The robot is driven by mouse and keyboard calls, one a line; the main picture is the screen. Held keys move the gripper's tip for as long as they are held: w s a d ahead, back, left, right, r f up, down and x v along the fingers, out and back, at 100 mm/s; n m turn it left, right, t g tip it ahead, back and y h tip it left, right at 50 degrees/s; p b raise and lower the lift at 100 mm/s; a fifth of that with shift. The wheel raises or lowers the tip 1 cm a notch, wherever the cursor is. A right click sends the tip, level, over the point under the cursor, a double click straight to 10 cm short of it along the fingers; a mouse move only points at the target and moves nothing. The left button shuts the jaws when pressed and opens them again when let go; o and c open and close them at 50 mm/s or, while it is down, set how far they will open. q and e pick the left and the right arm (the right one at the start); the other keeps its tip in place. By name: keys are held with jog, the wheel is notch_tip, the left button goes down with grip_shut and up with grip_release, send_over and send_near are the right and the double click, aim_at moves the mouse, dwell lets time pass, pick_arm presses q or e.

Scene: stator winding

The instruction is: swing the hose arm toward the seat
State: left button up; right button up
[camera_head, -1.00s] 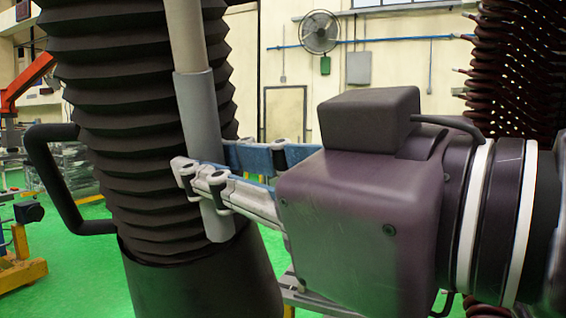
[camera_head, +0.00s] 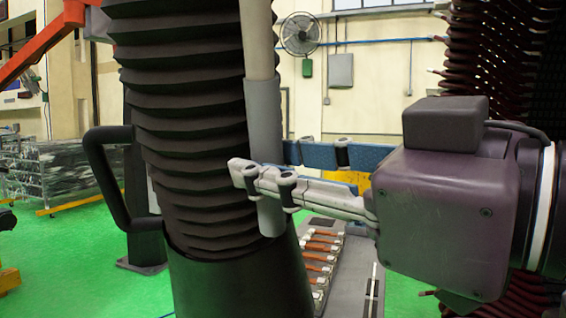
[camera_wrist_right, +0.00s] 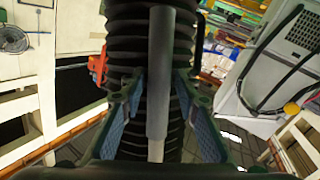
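The hose arm (camera_head: 190,130) is a thick black corrugated hose rising from a smooth dark collar (camera_head: 240,285). It has a black loop handle (camera_head: 108,185) on its left and a pale bar with a grey sleeve (camera_head: 263,115) on its right. My right gripper (camera_head: 262,162) has its fingers on both sides of the sleeve, shut on it. The right wrist view shows the sleeve (camera_wrist_right: 160,75) between the blue-padded fingers, with the hose behind it. I cannot make out a seat in either view. My left gripper is not in view.
A grey tray (camera_head: 345,265) with several orange-and-white parts lies behind the gripper. A dark red column of rods (camera_head: 490,60) stands at the right. An orange arm (camera_head: 45,45) and a metal rack (camera_head: 70,175) are at the left. Green floor (camera_head: 90,265) shows at the lower left.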

jog(key=shift+o, duration=0.7)
jog(key=shift+d, duration=0.15)
jog(key=v, duration=0.5)
jog(key=shift+s, duration=0.35)
